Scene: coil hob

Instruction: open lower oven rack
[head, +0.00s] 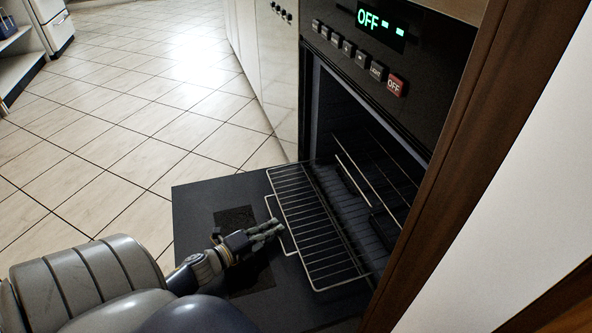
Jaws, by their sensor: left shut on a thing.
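The oven (385,60) stands at the right with its door (205,205) folded down flat. A wire rack (310,220) sticks out of the oven cavity over the open door. A wire loop juts from the rack's front edge. My left gripper (274,233) is shut on this loop, above the door's dark window. The rack's rear part runs into the dark cavity, where it is hard to make out. My right gripper is not in view.
The control panel above the cavity has several buttons and a green "OFF" display (380,22). A brown wood frame (475,130) borders the oven on the right. The tiled floor (130,120) at the left is clear. White cabinets (262,50) stand beyond the oven.

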